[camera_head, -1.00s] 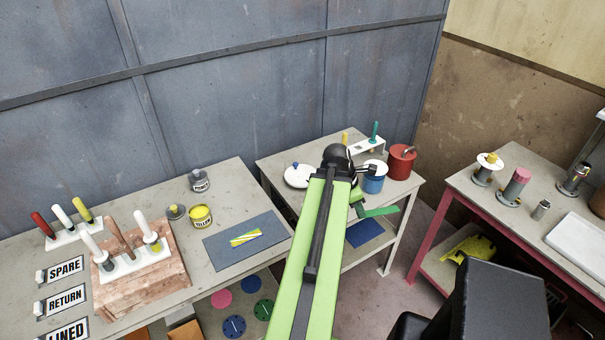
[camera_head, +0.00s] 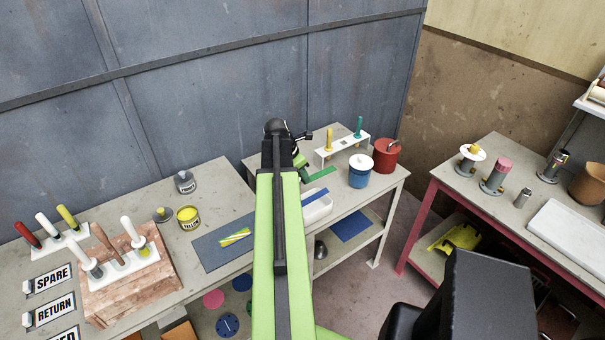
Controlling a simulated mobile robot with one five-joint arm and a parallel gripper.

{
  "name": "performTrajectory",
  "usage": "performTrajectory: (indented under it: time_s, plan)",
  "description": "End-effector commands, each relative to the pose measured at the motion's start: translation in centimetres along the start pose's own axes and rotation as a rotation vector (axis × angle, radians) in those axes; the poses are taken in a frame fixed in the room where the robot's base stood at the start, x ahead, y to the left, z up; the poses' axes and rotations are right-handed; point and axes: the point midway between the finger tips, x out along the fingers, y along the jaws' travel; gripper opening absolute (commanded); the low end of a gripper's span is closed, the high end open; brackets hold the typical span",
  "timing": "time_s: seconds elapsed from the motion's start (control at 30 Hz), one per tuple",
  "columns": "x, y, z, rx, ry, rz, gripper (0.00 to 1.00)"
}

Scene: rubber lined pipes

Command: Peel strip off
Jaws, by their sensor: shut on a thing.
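My gripper (camera_head: 303,172) shows beside the black wrist at the end of my green arm, over the middle table. It is shut on a flat green strip (camera_head: 322,174), which sticks out to the right. The fingertips are small and partly hidden by the arm. Just below the green strip in the picture, a blue strip (camera_head: 315,197) shows at a white tray (camera_head: 318,212); I cannot tell whether it lies inside. A yellow and white striped piece (camera_head: 235,237) lies on a blue-grey mat (camera_head: 212,252) on the left table.
A blue pot with a white lid (camera_head: 360,176), a red can (camera_head: 386,157) and a white rack with handled tools (camera_head: 340,152) stand right of my gripper. A yellow tin (camera_head: 188,217) and a wooden block (camera_head: 120,295) stand on the left table.

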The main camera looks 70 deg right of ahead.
Motion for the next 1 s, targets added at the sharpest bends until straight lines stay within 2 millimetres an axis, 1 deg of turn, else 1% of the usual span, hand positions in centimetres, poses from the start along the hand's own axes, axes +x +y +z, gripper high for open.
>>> performTrajectory:
  time_s: [0.03,0.3,0.4,0.5,0.73,0.77,0.9,0.93,1.0]
  plan:
    - [0.7,0.0,-0.3,0.0,0.0,0.0,0.0]
    - [4.2,0.0,-1.7,0.001,0.0,0.0,0.0]
    - [5.2,0.0,-2.1,0.001,0.0,0.0,0.0]
    - [5.5,0.0,-2.3,0.001,0.0,0.0,0.0]
    - [5.2,0.0,-2.2,0.0,0.0,0.0,0.0]
    - [5.2,0.0,-2.2,0.0,0.0,0.0,0.27]
    - [5.2,0.0,-2.2,0.0,0.0,0.0,0.45]
    - [5.2,0.0,-2.2,0.0,0.0,0.0,0.48]
    - [5.2,0.0,-2.2,0.0,0.0,0.0,0.48]
